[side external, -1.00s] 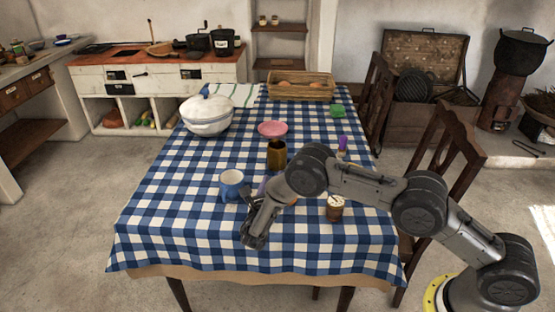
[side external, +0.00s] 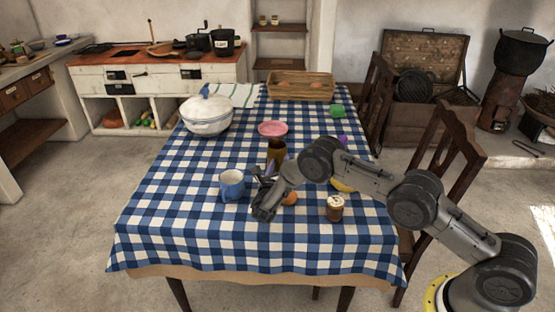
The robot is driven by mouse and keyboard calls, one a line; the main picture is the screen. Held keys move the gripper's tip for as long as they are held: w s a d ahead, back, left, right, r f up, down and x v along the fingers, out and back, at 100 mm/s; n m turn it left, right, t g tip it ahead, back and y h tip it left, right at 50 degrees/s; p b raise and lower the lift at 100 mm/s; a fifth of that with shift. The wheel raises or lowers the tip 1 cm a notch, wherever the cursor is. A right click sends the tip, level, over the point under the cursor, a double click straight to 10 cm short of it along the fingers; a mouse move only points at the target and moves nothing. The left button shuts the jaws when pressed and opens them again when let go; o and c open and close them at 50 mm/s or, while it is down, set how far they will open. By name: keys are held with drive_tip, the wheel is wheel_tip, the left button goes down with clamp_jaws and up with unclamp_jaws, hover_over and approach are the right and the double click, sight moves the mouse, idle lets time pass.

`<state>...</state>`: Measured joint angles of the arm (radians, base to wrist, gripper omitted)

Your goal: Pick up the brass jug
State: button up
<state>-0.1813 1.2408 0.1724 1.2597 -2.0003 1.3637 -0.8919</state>
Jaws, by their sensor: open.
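The brass jug (side external: 277,148) stands upright near the middle of the checked table. It is a brownish-gold vessel with a dark open mouth, and its lower part is partly hidden by my arm. My gripper (side external: 259,176) is open, low over the cloth, just on the near side of the jug and slightly left of it. Its fingers are small and partly hidden here. They appear empty, and I cannot tell exactly how far they are from the jug.
A blue mug (side external: 232,185) stands close left of my gripper. An orange fruit (side external: 290,198), a jar (side external: 335,208) and a banana (side external: 343,186) lie to the right. A pink dish (side external: 272,128) sits behind the jug. The table's front left is clear.

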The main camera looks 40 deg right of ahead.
drive_tip(key=shift+c, duration=0.3)
clamp_jaws()
idle(1.1)
